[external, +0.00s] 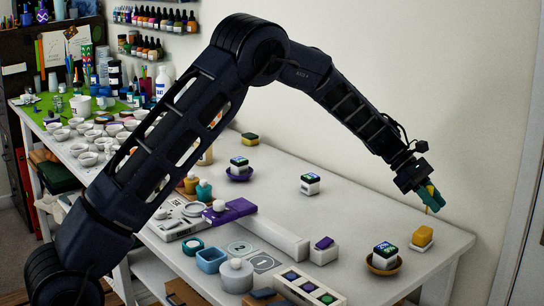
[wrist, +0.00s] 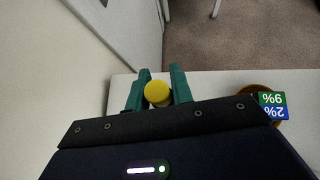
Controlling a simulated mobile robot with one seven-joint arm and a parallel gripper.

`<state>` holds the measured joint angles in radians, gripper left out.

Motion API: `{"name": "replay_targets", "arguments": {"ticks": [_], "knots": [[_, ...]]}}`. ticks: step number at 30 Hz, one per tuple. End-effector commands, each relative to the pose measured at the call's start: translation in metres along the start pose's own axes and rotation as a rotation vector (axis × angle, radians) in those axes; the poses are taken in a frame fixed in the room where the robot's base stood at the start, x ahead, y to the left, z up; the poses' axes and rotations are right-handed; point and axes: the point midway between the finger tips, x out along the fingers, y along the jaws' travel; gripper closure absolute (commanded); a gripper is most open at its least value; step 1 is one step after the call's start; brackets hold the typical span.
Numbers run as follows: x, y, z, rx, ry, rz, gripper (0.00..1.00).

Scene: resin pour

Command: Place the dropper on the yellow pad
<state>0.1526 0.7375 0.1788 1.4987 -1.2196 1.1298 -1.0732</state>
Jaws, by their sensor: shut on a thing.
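My gripper (external: 432,198) has teal fingers and is above the right end of the white table. It is shut on the dropper, whose round yellow top (wrist: 158,93) shows between the fingers in the wrist view. In the external view the dropper is mostly hidden by the fingers; a small yellowish part (external: 428,210) shows below them. A yellow pad (external: 424,234) on a white block stands on the table just below my gripper. The dropper appears to be above it; I cannot tell whether they touch.
A brown bowl (external: 371,266) with a labelled cube stands left of the yellow pad, close by. A purple-topped white block (external: 323,250) is farther left. A yellow-and-dark block (external: 250,139) and another labelled cube (external: 310,184) stand farther back.

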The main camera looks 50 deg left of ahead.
Motion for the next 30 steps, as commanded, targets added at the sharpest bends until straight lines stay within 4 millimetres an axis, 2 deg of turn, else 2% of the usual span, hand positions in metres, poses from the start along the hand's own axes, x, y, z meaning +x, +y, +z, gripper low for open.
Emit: {"name": "replay_targets", "arguments": {"ticks": [9,22,23,25,30], "knots": [[0.024,0.0,-0.03,-0.002,0.0,-0.002,0.98],[0.027,0.0,-0.035,-0.001,0.0,-0.001,0.98],[0.026,0.0,-0.035,0.0,0.0,-0.001,0.72],[0.026,0.0,-0.035,0.0,0.0,-0.001,0.58],[0.026,0.0,-0.035,0.0,0.0,-0.001,0.56]]}}
